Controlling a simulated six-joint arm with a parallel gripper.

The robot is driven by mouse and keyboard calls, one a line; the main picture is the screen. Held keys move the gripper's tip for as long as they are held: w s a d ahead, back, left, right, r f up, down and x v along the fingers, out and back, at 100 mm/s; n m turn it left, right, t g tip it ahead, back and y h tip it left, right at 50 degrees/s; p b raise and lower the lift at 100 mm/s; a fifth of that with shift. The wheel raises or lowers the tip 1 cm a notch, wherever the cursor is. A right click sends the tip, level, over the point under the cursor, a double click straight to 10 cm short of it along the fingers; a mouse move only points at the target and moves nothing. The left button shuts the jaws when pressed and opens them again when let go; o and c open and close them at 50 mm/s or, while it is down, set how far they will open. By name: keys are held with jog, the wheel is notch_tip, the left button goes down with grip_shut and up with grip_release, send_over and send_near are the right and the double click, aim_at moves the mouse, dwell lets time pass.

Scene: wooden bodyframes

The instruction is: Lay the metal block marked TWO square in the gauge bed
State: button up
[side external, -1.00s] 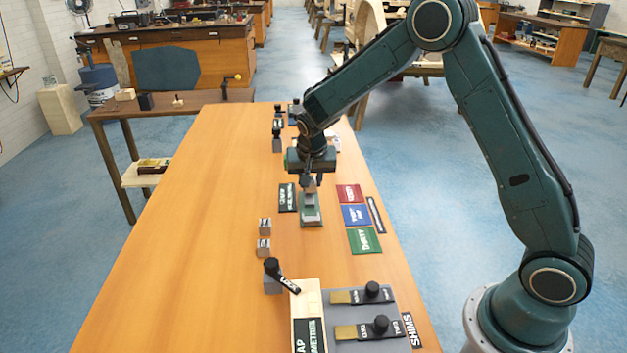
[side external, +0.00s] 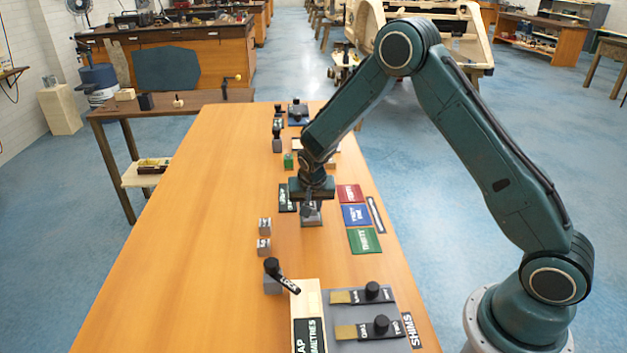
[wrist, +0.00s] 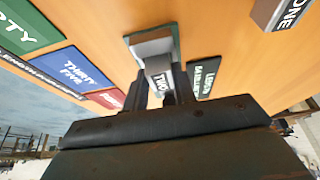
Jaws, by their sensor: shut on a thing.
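The metal block marked TWO (wrist: 162,76) is between the fingers of my gripper (wrist: 161,92) in the wrist view, its lettered face showing. The grey and green gauge bed (wrist: 150,42) lies right behind the block in that view, roughly in line with it. In the side view my gripper (side external: 311,207) is low over the bed (side external: 312,220) and hides most of it and the block. I cannot tell whether the block touches the bed's floor.
The black length label (wrist: 206,76) lies close beside the bed. Red, blue (side external: 356,214) and green (side external: 364,240) cards lie to the right. A block marked ONE (wrist: 282,12) shows in the wrist view.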

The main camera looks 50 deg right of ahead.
jog(key=shift+f, duration=0.2)
jog(key=o, duration=1)
jog(key=v, duration=1.2)
jog(key=shift+r, duration=0.15)
